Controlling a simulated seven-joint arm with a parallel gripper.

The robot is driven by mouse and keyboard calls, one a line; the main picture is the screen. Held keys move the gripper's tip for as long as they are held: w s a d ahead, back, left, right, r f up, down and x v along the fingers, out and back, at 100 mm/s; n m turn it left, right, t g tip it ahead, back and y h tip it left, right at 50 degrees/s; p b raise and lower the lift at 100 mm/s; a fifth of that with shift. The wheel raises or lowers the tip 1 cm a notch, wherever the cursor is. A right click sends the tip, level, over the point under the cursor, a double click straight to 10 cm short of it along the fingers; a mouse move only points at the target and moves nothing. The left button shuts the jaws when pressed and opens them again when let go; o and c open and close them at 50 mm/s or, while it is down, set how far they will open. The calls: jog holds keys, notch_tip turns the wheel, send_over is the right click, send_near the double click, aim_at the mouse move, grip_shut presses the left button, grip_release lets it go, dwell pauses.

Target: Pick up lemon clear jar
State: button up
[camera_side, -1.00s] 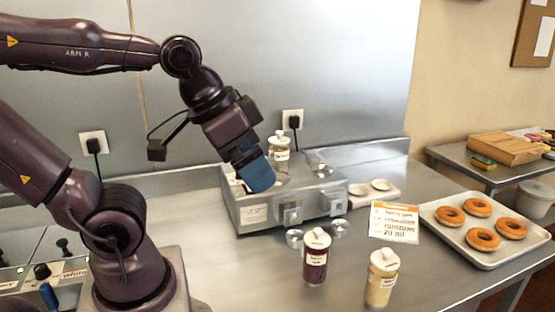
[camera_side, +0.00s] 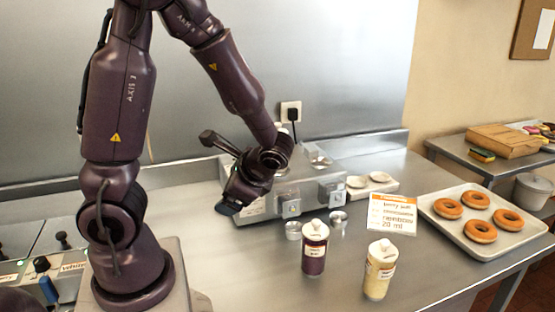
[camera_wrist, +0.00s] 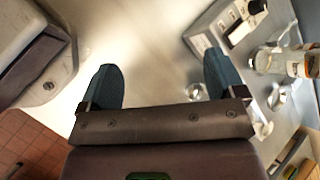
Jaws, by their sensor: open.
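A clear glass jar with a pale label (camera_wrist: 285,62) lies at the right edge of the wrist view, beside the metal box; I cannot read its label. In the side view my arm mostly hides the jar on the box. My gripper (camera_wrist: 163,88) is open, with two blue-grey fingers and only bare counter between them. In the side view my gripper (camera_side: 230,208) hangs low at the box's left front corner, apart from the jars. A pale yellow jar with a white lid (camera_side: 379,275) stands at the front right of the counter.
A dark red jar (camera_side: 314,252) stands left of the yellow one. The metal box (camera_side: 331,184) has knobs and small steel cups (camera_side: 293,229) in front. An order card (camera_side: 392,214) and a donut tray (camera_side: 455,232) are to the right.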

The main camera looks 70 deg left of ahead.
jog(key=w+a+m+t+y, duration=0.3)
jog(key=w+a+m, duration=0.2)
jog(key=w+a+m+t+y, duration=0.2)
jog(key=w+a+m+t, duration=0.2)
jog(key=w+a+m, duration=0.1)
jog(key=w+a+m+t+y, duration=0.3)
jog(key=w+a+m, duration=0.2)
jog(key=a+m, duration=0.1)
jog(key=shift+a+f+m+t+y, duration=0.3)
jog(key=shift+a+m+t, duration=0.1)
jog(key=shift+m, duration=0.2)
jog(key=shift+x, duration=2.6)
jog(key=shift+w+r, duration=0.15)
jog(key=shift+r, duration=0.05)
jog(key=c, duration=1.6)
